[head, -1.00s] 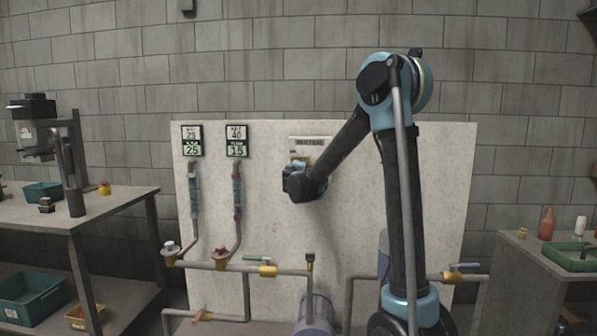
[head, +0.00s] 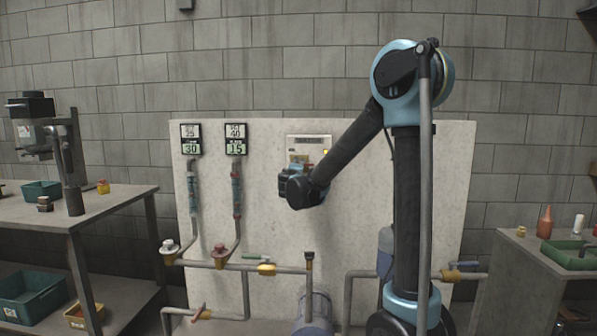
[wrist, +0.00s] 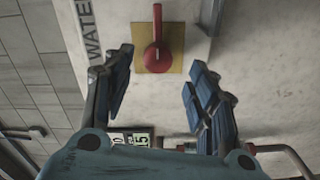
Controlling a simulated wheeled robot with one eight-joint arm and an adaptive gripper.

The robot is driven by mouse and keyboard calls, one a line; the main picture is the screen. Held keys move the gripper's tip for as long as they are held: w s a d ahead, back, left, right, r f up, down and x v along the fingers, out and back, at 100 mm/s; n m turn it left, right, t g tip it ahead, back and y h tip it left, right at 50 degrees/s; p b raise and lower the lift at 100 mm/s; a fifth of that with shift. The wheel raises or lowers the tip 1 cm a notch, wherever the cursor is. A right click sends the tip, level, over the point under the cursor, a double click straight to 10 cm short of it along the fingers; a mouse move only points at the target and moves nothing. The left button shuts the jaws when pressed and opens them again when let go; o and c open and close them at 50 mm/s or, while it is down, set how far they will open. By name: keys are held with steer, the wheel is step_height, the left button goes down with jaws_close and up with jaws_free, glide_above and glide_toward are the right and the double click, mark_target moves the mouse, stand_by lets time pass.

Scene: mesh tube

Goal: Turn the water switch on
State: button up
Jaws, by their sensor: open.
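The water switch (wrist: 158,42) is a red lever on a square yellow plate in the wrist view, beside the word WATER. It sits on a pale box that also shows in the head view (head: 308,141), where my arm's end partly covers its lower part. My gripper (wrist: 160,65) is open and empty, with its blue-padded fingers on either side of the switch in the picture. The lever appears ahead of the fingertips, and I see no contact. In the head view my gripper (head: 306,174) is just in front of the panel, mostly hidden by my wrist.
A pale wall board (head: 260,215) carries two digital displays, one (head: 190,139) at left and one (head: 236,139) beside it, above pipes with valves. A workbench (head: 95,207) is at left and a bench (head: 530,246) with a green tray at right.

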steer(key=shift+s, duration=2.55)
steer(key=s+d+f+m+g+h, duration=0.25)
steer(key=s+d, duration=0.25)
steer(key=d, duration=0.4)
steer(key=s+d+f+m+g+h, duration=0.1)
steer(key=s+d+f+m+g, duration=0.3)
steer(key=d, duration=0.5)
steer(key=s+d+f+m+g+h, duration=0.25)
steer(key=s+d, duration=0.35)
steer(key=d, duration=0.3)
steer(key=s+d+f+m+g+y, duration=0.35)
steer(key=s+f, duration=0.65)
steer(key=s, duration=0.4)
steer(key=s+a+f+m+g+y, duration=0.2)
steer(key=s+f, duration=0.4)
steer(key=s, duration=0.6)
steer(key=shift+s+a+f+g+y, duration=0.15)
steer(key=shift+a+f+g+y, duration=0.05)
steer(key=shift+a+g+y, duration=0.4)
